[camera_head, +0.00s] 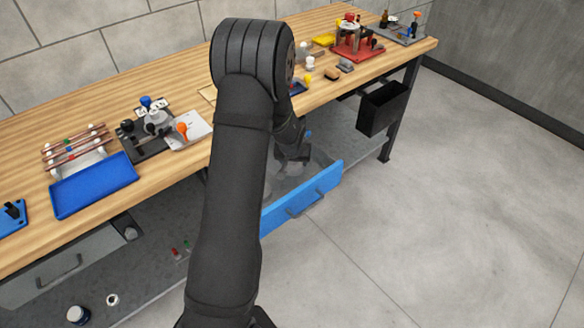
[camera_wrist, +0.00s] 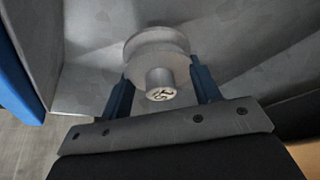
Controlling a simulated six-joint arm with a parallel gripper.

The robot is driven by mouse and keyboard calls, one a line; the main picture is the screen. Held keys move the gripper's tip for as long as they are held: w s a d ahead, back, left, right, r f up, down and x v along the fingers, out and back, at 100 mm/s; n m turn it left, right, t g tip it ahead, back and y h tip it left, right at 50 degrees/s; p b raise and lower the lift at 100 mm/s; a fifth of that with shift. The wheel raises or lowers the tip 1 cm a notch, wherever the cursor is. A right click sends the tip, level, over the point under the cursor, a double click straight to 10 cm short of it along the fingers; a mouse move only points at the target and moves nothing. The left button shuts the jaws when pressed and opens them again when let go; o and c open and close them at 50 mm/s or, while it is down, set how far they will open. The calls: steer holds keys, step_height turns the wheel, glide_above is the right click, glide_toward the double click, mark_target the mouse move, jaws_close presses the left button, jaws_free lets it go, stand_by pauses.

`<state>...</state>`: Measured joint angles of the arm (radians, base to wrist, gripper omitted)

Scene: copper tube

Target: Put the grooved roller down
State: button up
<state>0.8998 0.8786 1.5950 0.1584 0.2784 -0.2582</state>
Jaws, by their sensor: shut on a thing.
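In the wrist view, the grooved roller (camera_wrist: 157,45) is a grey, spool-shaped piece with a stub end facing the camera and a dark mark on that end. My gripper (camera_wrist: 160,78) has its two blue fingers on either side of the roller, shut on it. Grey drawer walls and floor show around and behind the roller; I cannot tell whether it touches the floor. In the head view, my gripper (camera_head: 293,153) points down over the open drawer with the blue front (camera_head: 310,196). The roller is not clear in that view.
The wooden bench top (camera_head: 110,115) lies above and behind the drawer. A blue tray (camera_head: 93,186), a rack of copper tubes (camera_head: 75,148) and a red fixture (camera_head: 357,44) stand on it. A black bin (camera_head: 383,108) hangs at the right. The floor in front is clear.

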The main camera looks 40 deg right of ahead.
mark_target(293, 165)
steer(key=shift+f, duration=1.6)
steer(key=shift+f, duration=0.1)
steer(key=o, duration=1.2)
steer(key=shift+c, duration=0.2)
steer(key=v, duration=1.2)
steer(key=x, duration=1.2)
